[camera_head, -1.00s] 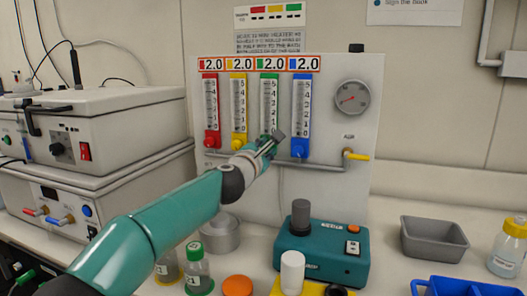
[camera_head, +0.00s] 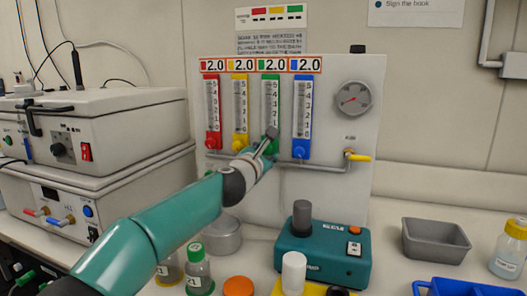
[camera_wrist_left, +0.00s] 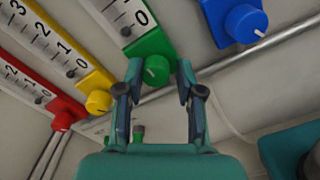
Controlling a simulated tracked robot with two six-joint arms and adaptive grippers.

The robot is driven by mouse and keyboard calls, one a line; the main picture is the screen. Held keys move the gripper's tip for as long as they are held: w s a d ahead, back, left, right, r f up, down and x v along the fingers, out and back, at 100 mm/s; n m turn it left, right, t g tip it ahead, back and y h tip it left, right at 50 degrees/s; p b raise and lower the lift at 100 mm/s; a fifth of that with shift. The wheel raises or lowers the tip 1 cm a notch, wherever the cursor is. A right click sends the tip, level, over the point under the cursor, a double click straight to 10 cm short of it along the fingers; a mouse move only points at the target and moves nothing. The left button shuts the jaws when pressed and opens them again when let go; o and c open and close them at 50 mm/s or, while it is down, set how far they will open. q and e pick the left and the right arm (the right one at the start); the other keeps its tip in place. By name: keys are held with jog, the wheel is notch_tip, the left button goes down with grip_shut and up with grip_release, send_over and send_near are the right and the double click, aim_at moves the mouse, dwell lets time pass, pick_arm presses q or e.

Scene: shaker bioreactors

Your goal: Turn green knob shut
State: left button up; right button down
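The green knob (camera_wrist_left: 156,70) sits at the foot of the green flow meter (camera_head: 270,102), third from the left on the white panel. In the wrist view a pale mark shows on its face. A dark float sits near the 0 of the green scale (camera_wrist_left: 126,30). My left gripper (camera_wrist_left: 160,73) is open, with a finger on each side of the knob. The right finger stands apart from it; the left finger is close, and I cannot tell whether it touches. In the head view my left gripper (camera_head: 263,142) mostly hides the knob. My right gripper is out of view.
A red knob (camera_wrist_left: 66,111), yellow knob (camera_wrist_left: 98,102) and blue knob (camera_wrist_left: 246,23) sit on neighbouring meters. A grey pipe (camera_head: 322,166) runs below them to a yellow-handled valve (camera_head: 358,156). A teal device (camera_head: 323,254) and several bottles stand on the bench.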

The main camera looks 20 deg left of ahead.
pick_arm(q)
jog(key=shift+o, duration=0.8)
jog(key=shift+r, duration=0.15)
jog(key=shift+s, duration=0.15)
jog(key=shift+s, duration=0.2)
jog(key=s, duration=1.1)
jog(key=shift+s+a, duration=0.15)
jog(key=shift+a, duration=0.05)
